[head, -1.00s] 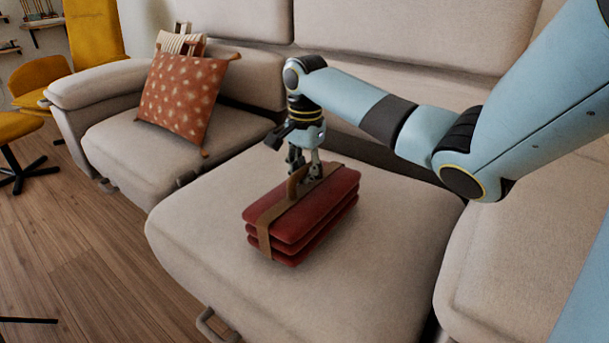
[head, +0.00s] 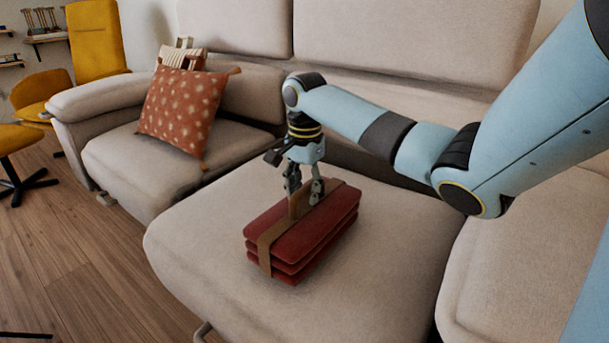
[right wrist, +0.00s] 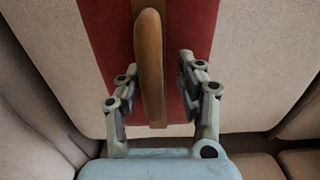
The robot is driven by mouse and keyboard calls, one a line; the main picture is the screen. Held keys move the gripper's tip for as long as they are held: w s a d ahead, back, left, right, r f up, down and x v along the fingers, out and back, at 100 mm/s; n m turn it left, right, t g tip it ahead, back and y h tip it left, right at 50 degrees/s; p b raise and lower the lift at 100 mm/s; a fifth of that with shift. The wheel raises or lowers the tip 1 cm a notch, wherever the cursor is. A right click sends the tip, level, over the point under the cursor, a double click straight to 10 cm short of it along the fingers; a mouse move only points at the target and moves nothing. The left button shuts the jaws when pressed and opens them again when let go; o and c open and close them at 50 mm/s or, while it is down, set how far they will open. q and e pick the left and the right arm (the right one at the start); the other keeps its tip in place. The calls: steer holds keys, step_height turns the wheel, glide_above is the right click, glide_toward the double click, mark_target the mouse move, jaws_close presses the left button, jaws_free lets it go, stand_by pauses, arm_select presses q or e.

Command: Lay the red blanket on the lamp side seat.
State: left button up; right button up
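The red blanket (head: 316,232) is a folded stack with a brown strap around it and an upright brown handle (right wrist: 150,60) on top. It lies flat on the middle sofa seat (head: 215,235). My right gripper (head: 304,196) is above it, pointing down. In the right wrist view its fingers stand apart on both sides of the handle, with gaps, so it is open and holds nothing. The red blanket also shows there (right wrist: 195,25). No lamp is in view, so I cannot tell which seat is the lamp side one. My left gripper is not in view.
A spotted orange cushion (head: 184,108) leans on the left seat (head: 130,160), with a striped item (head: 180,55) behind it. The sofa backrest (head: 400,40) rises behind. A yellow chair (head: 42,95) stands far left. The seat around the blanket is clear.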

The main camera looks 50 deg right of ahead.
step_height(320, 180, up, 5)
steer(key=p, duration=0.2)
steer(key=shift+r+p, duration=0.15)
steer(key=shift+p, duration=0.25)
step_height(320, 180, up, 3)
steer(key=shift+r+p, duration=0.1)
steer(key=shift+p, duration=0.7)
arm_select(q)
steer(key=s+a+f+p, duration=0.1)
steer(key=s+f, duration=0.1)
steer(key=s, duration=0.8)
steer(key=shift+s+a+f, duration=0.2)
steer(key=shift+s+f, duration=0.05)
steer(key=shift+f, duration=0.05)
arm_select(e)
steer(key=shift+r, duration=1.7)
steer(key=shift+s, duration=0.1)
